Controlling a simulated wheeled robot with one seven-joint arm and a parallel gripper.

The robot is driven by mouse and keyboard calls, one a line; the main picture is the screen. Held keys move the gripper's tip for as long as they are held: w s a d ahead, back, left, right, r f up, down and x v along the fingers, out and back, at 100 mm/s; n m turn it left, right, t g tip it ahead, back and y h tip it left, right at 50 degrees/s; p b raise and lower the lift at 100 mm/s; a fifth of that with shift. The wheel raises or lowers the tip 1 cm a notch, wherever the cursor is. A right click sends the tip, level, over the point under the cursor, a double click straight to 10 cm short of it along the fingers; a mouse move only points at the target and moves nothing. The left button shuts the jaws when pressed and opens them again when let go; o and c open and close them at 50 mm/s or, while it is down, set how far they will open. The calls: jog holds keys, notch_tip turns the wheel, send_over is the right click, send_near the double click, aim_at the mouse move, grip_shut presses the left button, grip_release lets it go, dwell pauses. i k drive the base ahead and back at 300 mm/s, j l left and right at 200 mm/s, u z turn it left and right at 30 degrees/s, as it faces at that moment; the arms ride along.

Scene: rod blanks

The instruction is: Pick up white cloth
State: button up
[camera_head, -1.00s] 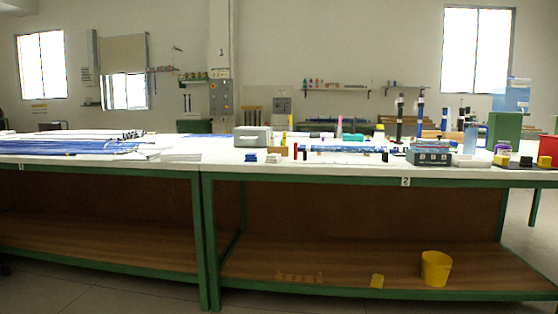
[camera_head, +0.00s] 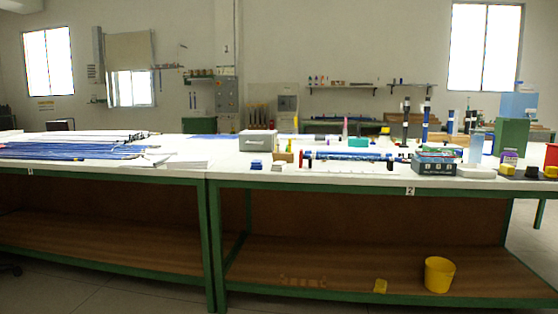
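I cannot make out the white cloth for certain. A low white item (camera_head: 476,172) lies on the right workbench, just right of a grey-blue box (camera_head: 435,164); whether it is cloth I cannot tell. Flat white sheets or a stack (camera_head: 187,161) lie on the left bench near the joint between the benches; their material is also unclear. My gripper is not in view.
Two green-framed benches with white tops (camera_head: 340,176) stand ahead, with open floor before them. Blue rods (camera_head: 70,151) cover the left top. A grey box (camera_head: 257,141), upright tools and a green box (camera_head: 511,138) crowd the right one. A yellow bucket (camera_head: 438,275) stands on the lower shelf.

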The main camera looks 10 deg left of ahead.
aim_at(278, 166)
jog(key=i+j, duration=0.2)
jog(key=i, duration=0.35)
jog(key=i+j, duration=0.2)
jog(key=i, duration=0.35)
jog(key=i+j, duration=0.2)
jog(key=i, duration=0.3)
